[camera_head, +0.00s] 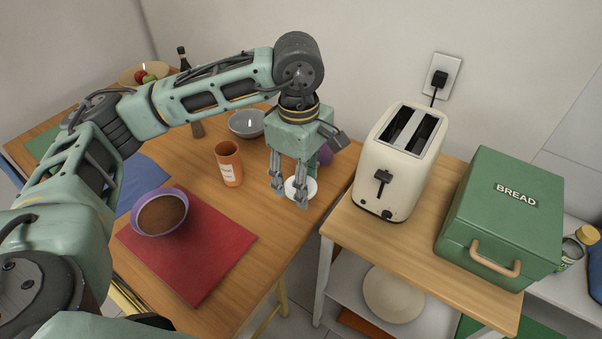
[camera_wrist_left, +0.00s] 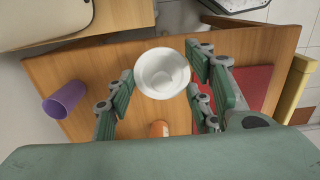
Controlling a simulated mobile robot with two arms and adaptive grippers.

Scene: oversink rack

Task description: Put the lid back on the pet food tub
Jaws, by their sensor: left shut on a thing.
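My left gripper (camera_head: 290,198) points down over the right end of the wooden table. It is shut on a white round dish-like thing (camera_head: 309,187), held between its fingers. In the left wrist view the white thing (camera_wrist_left: 163,74) sits between the finger pads of my left gripper (camera_wrist_left: 162,85). I cannot tell whether it touches the table. An orange labelled container (camera_head: 229,165) stands upright to the left. A purple bowl with brown contents (camera_head: 162,214) sits on the red mat. No tub is clearly marked as pet food. My right gripper is out of view.
A purple cup (camera_wrist_left: 66,97) stands near the gripper. A grey bowl (camera_head: 246,124) and a dark bottle (camera_head: 184,58) are farther back. A cream toaster (camera_head: 397,165) and green bread box (camera_head: 503,216) stand on the unit at right. The red mat (camera_head: 205,262) has bare room.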

